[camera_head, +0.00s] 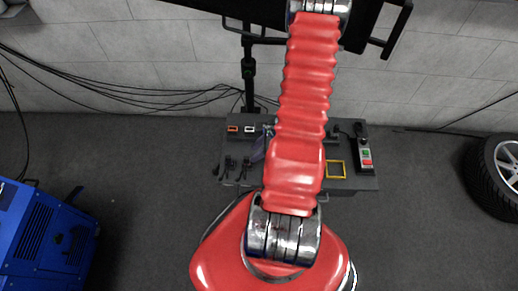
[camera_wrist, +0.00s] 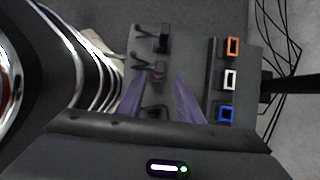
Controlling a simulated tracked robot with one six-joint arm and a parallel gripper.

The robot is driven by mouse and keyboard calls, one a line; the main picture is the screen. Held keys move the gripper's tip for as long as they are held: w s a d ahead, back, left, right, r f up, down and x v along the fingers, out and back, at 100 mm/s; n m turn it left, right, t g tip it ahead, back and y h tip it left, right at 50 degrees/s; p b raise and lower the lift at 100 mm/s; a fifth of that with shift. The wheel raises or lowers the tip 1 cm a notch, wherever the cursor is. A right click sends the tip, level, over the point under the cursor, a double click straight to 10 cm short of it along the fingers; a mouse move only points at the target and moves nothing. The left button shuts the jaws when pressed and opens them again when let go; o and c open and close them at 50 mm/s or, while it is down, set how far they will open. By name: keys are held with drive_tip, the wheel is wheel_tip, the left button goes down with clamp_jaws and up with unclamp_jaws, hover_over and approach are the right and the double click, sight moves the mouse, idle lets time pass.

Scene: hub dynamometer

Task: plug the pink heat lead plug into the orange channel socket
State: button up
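The orange channel socket (camera_wrist: 232,47) is at the top of a column of three sockets in the wrist view. It also shows at the left of the bench top in the head view (camera_head: 232,128). A small dark plug with a faint pinkish part (camera_wrist: 158,71) lies between my fingertips in the wrist view; it looks like the pink heat lead plug, but its color is hard to confirm. My gripper (camera_wrist: 158,88) has its two purple fingers apart, one on each side of that plug, with no visible contact. In the head view my arm hides part of the bench.
A white socket (camera_wrist: 230,80) and a blue socket (camera_wrist: 226,114) sit below the orange one. Another dark plug (camera_wrist: 162,40) lies above. The bench (camera_head: 300,184) also carries a yellow frame (camera_head: 335,170) and a control box with red and green buttons (camera_head: 365,155).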

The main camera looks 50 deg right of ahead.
sight(248, 157)
drive_tip(key=shift+x, duration=3.3)
clamp_jaws()
drive_tip(key=shift+r, duration=0.7)
drive_tip(key=shift+r, duration=0.35)
drive_tip(key=shift+r, duration=0.35)
drive_tip(key=shift+r, duration=0.7)
drive_tip(key=shift+r, duration=0.35)
